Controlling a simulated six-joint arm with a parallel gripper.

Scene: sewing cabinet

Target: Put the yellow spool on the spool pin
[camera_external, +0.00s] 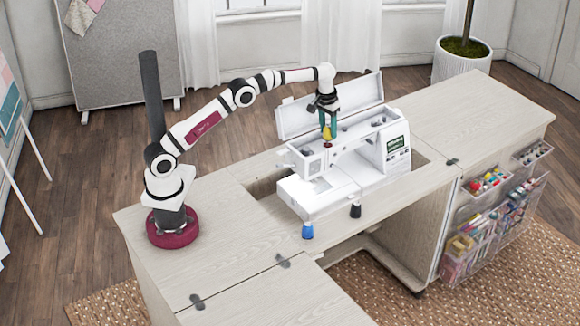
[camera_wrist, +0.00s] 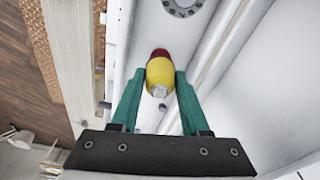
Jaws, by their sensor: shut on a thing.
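The yellow spool (camera_external: 327,132) is between the green fingertips of my gripper (camera_external: 328,122), above the white sewing machine (camera_external: 345,152). In the wrist view, my gripper (camera_wrist: 159,84) is shut on the sides of the yellow spool (camera_wrist: 160,71). A dark red part (camera_wrist: 160,53) shows at the spool's far end. It also shows just below the spool in the external view (camera_external: 328,144). I cannot tell whether it belongs to the spool or the machine. The spool pin itself cannot be made out.
A blue spool (camera_external: 308,230) and a black spool (camera_external: 355,210) stand at the cabinet's front edge. The machine's raised lid (camera_external: 330,105) is behind my gripper. The right cabinet top (camera_external: 465,112) is clear.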

